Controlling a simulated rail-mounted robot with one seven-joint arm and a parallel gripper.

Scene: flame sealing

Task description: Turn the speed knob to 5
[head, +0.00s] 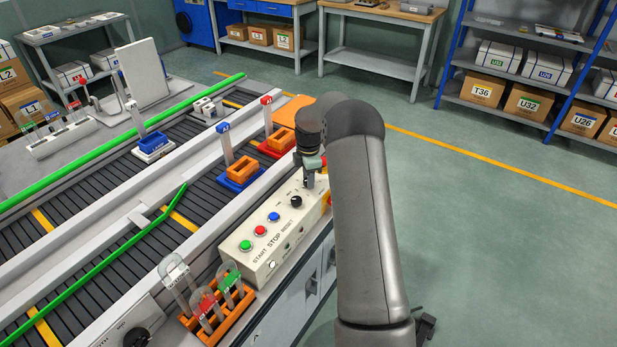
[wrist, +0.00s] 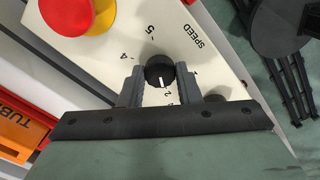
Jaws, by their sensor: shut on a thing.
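The speed knob (wrist: 159,71) is a small round black knob on a cream panel, seen in the wrist view between my fingers. Its white pointer line faces down in the picture, towards a partly hidden digit that looks like 2. The printed 5 (wrist: 150,30) and 4 (wrist: 123,56) lie above and to the left of the knob, with the word SPEED (wrist: 193,37) at upper right. My gripper (wrist: 160,77) is shut on the knob, one finger on each side. In the head view my gripper (head: 309,176) is over the far end of the control box (head: 247,249) and hides the knob.
A red button (wrist: 66,12) on a yellow base (wrist: 101,14) sits near the knob in the wrist view. The head view shows a black knob (head: 296,201) and blue, red and green buttons on the box. An orange rack (head: 219,318) with tubes stands at its near end.

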